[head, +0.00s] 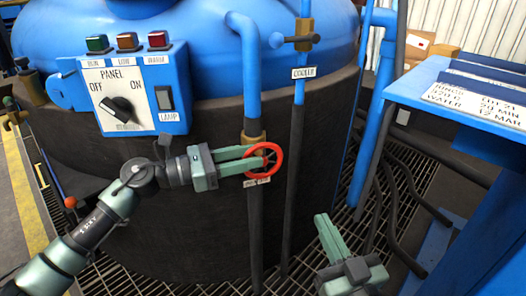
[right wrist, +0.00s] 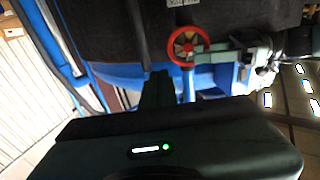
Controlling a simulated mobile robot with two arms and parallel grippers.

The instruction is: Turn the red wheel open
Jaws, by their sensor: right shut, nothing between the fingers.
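The red wheel (head: 263,160) is a small spoked handwheel on the blue and dark vertical pipe at the front of the furnace. It also shows in the right wrist view (right wrist: 188,45). My left gripper (head: 258,157) reaches it from the left, and its two green fingers stand a little apart with their tips at the wheel, overlapping its left side and middle. I cannot tell whether they press on it. My right gripper (head: 322,218) is shut and empty, lower right of the wheel and apart from it, pointing up. A small label under the wheel is partly hidden.
A blue control panel (head: 130,92) with a dark knob and colored buttons is at upper left. A second pipe with a bronze valve (head: 295,39) runs right of the wheel. A blue sign stand (head: 455,88) is at right. Dark hoses (head: 405,185) lie over the floor grating.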

